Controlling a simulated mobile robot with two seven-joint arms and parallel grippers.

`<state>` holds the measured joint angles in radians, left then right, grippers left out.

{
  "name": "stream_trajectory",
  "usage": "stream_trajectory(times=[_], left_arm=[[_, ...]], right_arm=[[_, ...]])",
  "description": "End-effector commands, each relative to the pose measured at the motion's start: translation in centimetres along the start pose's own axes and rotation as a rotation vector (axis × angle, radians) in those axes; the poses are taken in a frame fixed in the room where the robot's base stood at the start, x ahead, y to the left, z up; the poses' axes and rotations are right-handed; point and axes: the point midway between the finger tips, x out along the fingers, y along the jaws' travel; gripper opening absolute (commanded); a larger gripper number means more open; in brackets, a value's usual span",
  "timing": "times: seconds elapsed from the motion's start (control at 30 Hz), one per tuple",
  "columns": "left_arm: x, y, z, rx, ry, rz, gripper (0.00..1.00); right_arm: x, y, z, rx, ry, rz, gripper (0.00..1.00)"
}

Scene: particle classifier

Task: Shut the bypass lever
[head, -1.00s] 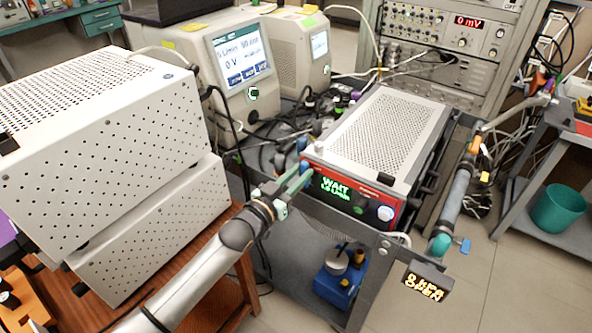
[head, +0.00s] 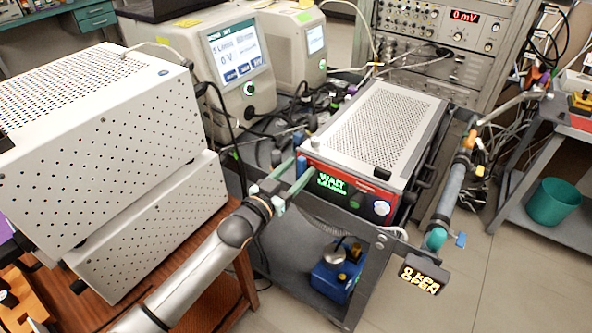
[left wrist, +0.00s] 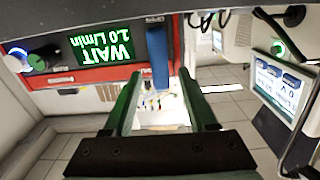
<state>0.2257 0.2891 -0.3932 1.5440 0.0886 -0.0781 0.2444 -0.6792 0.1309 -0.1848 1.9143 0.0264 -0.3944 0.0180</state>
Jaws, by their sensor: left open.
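My left gripper (head: 302,167) is open at the left front corner of the classifier, a box with a perforated top and a red front panel. A blue lever (left wrist: 159,65) stands beside that panel and appears between the two fingertips in the left wrist view. I cannot tell whether the fingers touch it. In the head view the fingers partly cover this blue lever. Neither lever is labelled legibly as the bypass. My right gripper is out of view.
The classifier's screen (head: 332,182) reads WAIT. The classifier (head: 385,125) stands on a grey cart, with a blue pump (head: 335,275) on its lower shelf. Large perforated boxes (head: 110,130) fill the left. Cables crowd behind; the floor at right is open.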

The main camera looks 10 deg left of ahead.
Motion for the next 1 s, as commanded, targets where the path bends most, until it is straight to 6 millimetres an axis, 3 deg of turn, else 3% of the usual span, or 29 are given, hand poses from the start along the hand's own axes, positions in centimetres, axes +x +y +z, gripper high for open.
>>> stream_trajectory(times=[0.23, 0.37, 0.8, 1.0], left_arm=[[-0.2, 0.0, 0.0, -0.001, -0.001, 0.0, 0.57], [-1.4, 0.0, 0.1, -0.002, -0.001, -0.001, 0.57], [-9.6, 0.0, 0.1, -0.001, -0.002, 0.0, 0.57], [-11.8, 0.0, 0.1, -0.001, -0.002, -0.001, 0.57]], right_arm=[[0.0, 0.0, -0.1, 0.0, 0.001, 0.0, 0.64], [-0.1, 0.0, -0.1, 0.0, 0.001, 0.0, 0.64], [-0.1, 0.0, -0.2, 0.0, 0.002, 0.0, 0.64], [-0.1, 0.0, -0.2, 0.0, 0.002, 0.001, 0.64]])
